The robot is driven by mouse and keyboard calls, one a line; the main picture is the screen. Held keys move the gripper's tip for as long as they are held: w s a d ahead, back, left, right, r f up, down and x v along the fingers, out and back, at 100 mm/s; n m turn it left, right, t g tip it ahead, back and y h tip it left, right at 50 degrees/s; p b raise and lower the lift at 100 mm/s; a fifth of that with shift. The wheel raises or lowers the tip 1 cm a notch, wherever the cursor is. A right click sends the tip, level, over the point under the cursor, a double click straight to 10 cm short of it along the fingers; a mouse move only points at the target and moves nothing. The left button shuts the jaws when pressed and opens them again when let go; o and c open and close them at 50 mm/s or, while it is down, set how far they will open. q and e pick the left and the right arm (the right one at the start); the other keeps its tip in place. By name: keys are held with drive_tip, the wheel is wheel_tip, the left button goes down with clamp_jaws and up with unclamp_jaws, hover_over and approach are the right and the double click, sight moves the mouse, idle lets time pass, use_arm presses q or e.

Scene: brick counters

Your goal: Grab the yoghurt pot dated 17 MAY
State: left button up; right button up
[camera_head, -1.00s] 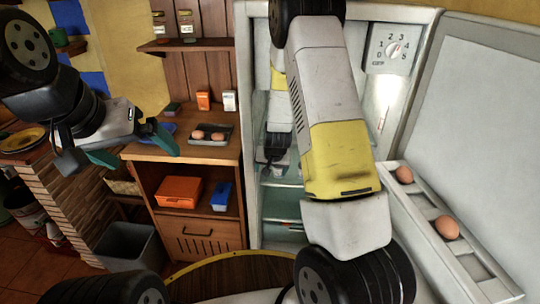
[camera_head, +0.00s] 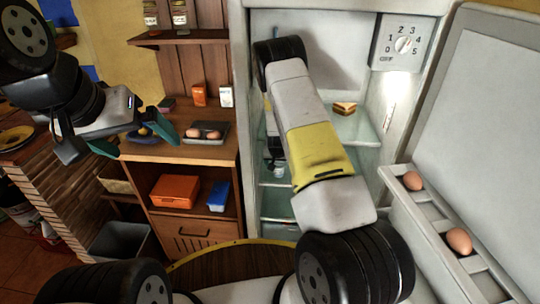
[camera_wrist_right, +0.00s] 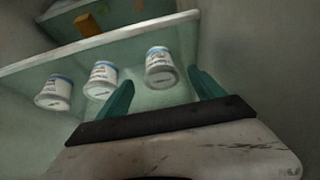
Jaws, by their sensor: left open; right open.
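Three white yoghurt pots with blue rims stand in a row on a glass fridge shelf in the right wrist view: a left pot (camera_wrist_right: 53,93), a middle pot (camera_wrist_right: 101,80) and a right pot (camera_wrist_right: 160,67). Their print is too small to read, so I cannot tell which is dated 17 MAY. My right gripper (camera_wrist_right: 160,80) is open and empty, its teal fingers pointing toward the right pot, which shows between the fingertips. In the head view my right arm largely hides that gripper inside the fridge. My left gripper (camera_head: 146,148) is open and empty near the wooden counter.
The fridge door stands open at right, with eggs in its rack (camera_head: 450,225). A sandwich (camera_head: 345,108) lies on a higher fridge shelf (camera_head: 362,128). Left of the fridge, a wooden cabinet (camera_head: 195,152) holds an egg tray (camera_head: 216,137), an orange box (camera_head: 174,191) and a blue box (camera_head: 218,196).

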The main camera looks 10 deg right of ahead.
sight(278, 163)
drive_tip(key=shift+w+d, duration=0.2)
drive_tip(key=shift+w, duration=0.35)
drive_tip(key=x, duration=0.5)
drive_tip(key=shift+w, duration=0.1)
drive_tip(key=shift+c, duration=0.5)
drive_tip(key=c, duration=1.3)
drive_tip(key=shift+r, duration=0.1)
